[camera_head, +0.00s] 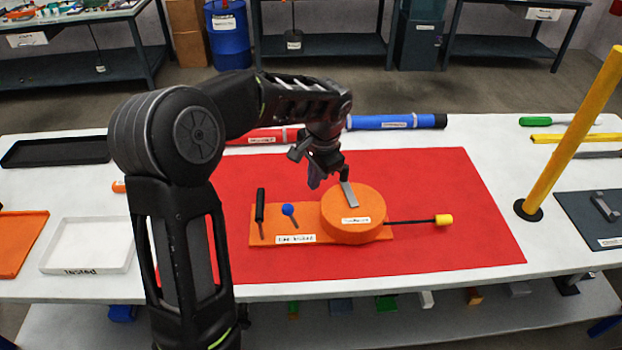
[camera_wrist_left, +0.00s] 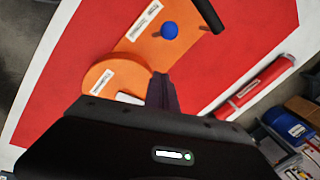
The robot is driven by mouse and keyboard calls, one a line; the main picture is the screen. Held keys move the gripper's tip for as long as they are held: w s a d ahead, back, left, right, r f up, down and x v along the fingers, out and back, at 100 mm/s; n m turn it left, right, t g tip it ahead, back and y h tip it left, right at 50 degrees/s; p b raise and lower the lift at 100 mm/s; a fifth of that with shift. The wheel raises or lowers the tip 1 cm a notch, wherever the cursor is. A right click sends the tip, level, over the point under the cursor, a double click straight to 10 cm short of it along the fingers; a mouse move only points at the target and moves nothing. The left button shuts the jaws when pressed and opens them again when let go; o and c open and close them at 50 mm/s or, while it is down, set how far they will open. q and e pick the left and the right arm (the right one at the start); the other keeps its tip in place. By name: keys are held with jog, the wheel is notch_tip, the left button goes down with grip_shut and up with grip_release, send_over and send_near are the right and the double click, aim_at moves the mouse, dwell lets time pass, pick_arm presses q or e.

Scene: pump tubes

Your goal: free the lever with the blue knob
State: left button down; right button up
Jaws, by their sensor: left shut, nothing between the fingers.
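An orange device (camera_head: 382,233) lies on a red mat (camera_head: 470,195). A short lever with a blue knob (camera_head: 288,210) stands on its plate, left of a round orange drum (camera_head: 352,228); the knob also shows in the left wrist view (camera_wrist_left: 169,30). A grey strip (camera_head: 349,195) lies across the top of the drum. A black-handled lever (camera_head: 260,205) stands at the plate's left end. A thin rod with a yellow end (camera_head: 443,219) sticks out right of the drum. My left gripper (camera_head: 315,183) is shut and empty, behind and above the plate near the drum, apart from the blue knob.
A red tube (camera_head: 262,137) and a blue tube (camera_head: 395,122) lie behind the mat. A yellow post (camera_head: 575,130) stands at the right. A white tray (camera_head: 88,245), an orange tray (camera_head: 20,240) and a black tray (camera_head: 55,152) are at the left. The mat's right side is clear.

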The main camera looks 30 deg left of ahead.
pick_arm(q)
jog(key=p, duration=0.2)
send_over(310, 217)
jog(key=x, duration=0.2)
jog(key=d+x, duration=0.1)
jog(key=x, duration=0.4)
jog(key=shift+s+d+f, duration=0.15)
jog(key=shift+s+f, duration=0.1)
jog(key=shift+f, duration=0.35)
jog(key=s, duration=0.1)
jog(key=s+r, duration=0.1)
jog(key=s+a+p, duration=0.1)
jog(key=shift+r, duration=0.25)
jog(key=shift+s, duration=0.25)
jog(key=shift+f, duration=0.1)
